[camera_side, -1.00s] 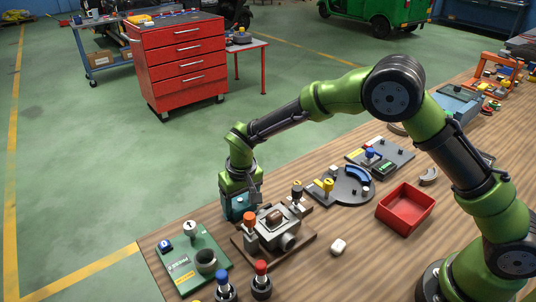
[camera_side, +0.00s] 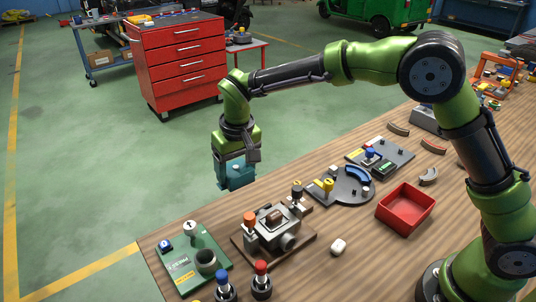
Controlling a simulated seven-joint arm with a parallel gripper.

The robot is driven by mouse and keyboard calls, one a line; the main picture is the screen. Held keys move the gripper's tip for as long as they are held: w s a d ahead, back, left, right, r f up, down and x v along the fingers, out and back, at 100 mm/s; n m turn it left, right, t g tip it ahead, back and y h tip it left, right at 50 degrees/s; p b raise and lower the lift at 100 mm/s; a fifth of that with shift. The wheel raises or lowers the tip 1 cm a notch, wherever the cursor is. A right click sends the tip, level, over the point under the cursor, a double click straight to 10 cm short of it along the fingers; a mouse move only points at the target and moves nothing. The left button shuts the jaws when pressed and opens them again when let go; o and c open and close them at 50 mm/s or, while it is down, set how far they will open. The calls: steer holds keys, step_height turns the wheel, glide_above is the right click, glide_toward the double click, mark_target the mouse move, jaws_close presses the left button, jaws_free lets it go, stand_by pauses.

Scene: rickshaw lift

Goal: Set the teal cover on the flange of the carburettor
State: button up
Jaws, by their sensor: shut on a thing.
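My gripper (camera_side: 236,163) is shut on the teal cover (camera_side: 236,178), a small blocky piece that hangs below it in the air. The cover shows against the green floor, up and left of the carburettor (camera_side: 280,238). The carburettor is a grey body with a brown piece on top, fixed on a dark brown base board (camera_side: 243,249) on the bench. The cover is apart from the carburettor. I cannot tell for sure which face is its flange, and the gripper's fingertips are partly hidden.
An orange-capped post (camera_side: 249,219) and a dark-capped post (camera_side: 297,191) stand beside the carburettor. A green board (camera_side: 192,262) lies left, and red- (camera_side: 261,275) and blue-capped (camera_side: 222,285) posts stand in front. A red tray (camera_side: 405,208) and a white lump (camera_side: 338,246) lie right.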

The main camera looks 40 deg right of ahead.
steer(key=s+r, duration=0.4)
steer(key=s, duration=0.1)
glide_above(274, 213)
steer(key=shift+s+f+n, duration=0.25)
steer(key=shift+f+n, duration=0.05)
steer(key=shift+f, duration=3.35)
steer(key=shift+f, duration=0.45)
